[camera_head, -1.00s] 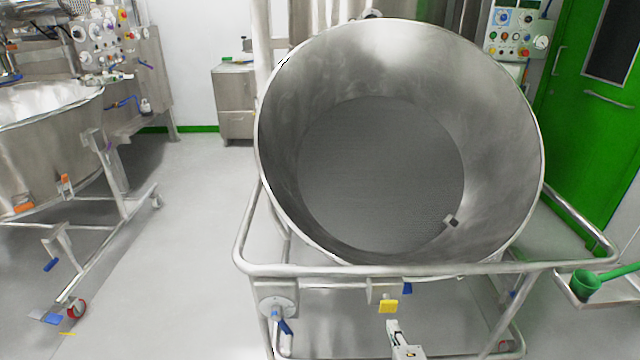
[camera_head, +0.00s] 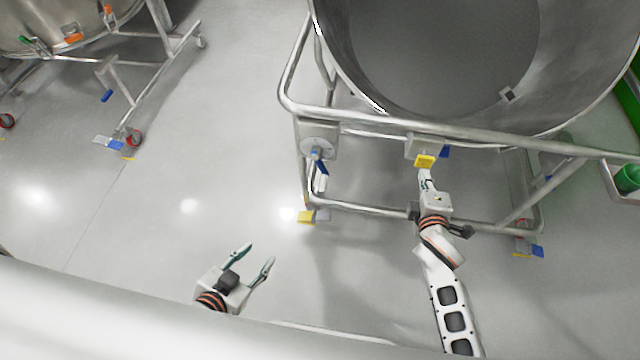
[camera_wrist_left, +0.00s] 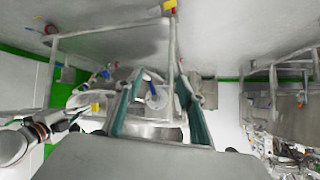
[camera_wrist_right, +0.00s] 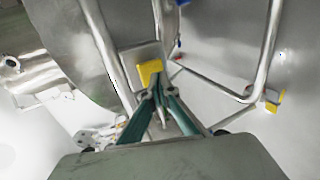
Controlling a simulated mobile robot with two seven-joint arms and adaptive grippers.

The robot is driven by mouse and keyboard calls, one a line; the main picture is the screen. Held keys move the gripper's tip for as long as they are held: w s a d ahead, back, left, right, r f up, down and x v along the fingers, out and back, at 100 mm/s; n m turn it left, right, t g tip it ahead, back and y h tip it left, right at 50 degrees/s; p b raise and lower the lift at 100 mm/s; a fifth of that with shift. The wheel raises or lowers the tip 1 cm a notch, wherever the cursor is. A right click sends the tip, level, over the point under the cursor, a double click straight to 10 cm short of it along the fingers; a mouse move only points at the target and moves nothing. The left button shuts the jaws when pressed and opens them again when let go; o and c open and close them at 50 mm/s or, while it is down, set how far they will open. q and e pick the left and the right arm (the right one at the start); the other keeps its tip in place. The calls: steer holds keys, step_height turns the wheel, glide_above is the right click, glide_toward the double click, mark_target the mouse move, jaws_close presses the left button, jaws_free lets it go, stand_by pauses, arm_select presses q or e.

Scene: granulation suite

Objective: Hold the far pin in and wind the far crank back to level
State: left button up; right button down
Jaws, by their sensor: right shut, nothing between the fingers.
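A steel bowl (camera_head: 355,75) lies tilted in a tubular frame, its mouth facing me. On the frame's front left is a round crank plate (camera_head: 317,147) with a blue handle (camera_head: 321,168) slanting down to the right. To its right, a yellow pin tab (camera_head: 425,161) sits under a small steel block. My right gripper (camera_head: 425,174) is shut and empty, its tips at the tab's lower edge; the right wrist view shows the tips against the yellow tab (camera_wrist_right: 150,72), but whether it is pushed in I cannot tell. My left gripper (camera_head: 256,257) is open and empty, well short of the crank.
Yellow and blue caster pedals (camera_head: 306,217) sit at the frame's feet. A second wheeled vessel (camera_head: 65,20) with its own frame stands at upper left. A green scoop (camera_head: 627,178) rests in a side tray at right. The floor between left gripper and crank is clear.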

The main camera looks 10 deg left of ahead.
mark_target(323, 185)
arm_select(q)
steer(key=w+d+r+n+t+h, duration=0.2)
steer(key=w+d+r, duration=0.1)
steer(key=w+d, duration=0.8)
steer(key=w+f+n+g+y, duration=0.35)
steer(key=w+f+n, duration=0.2)
steer(key=f, duration=0.35)
steer(key=shift+t+y, duration=0.35)
steer(key=shift+t, duration=0.1)
steer(key=shift+w+d+f, duration=0.1)
steer(key=shift+w+d, duration=0.05)
steer(key=shift+w, duration=1.8)
steer(key=shift+w+d+f, duration=0.1)
steer(key=shift+w, duration=1.8)
steer(key=shift+w+d+f, duration=0.1)
steer(key=shift+w+d, duration=0.05)
steer(key=shift+w, duration=1.8)
arm_select(e)
steer(key=shift+w, duration=0.15)
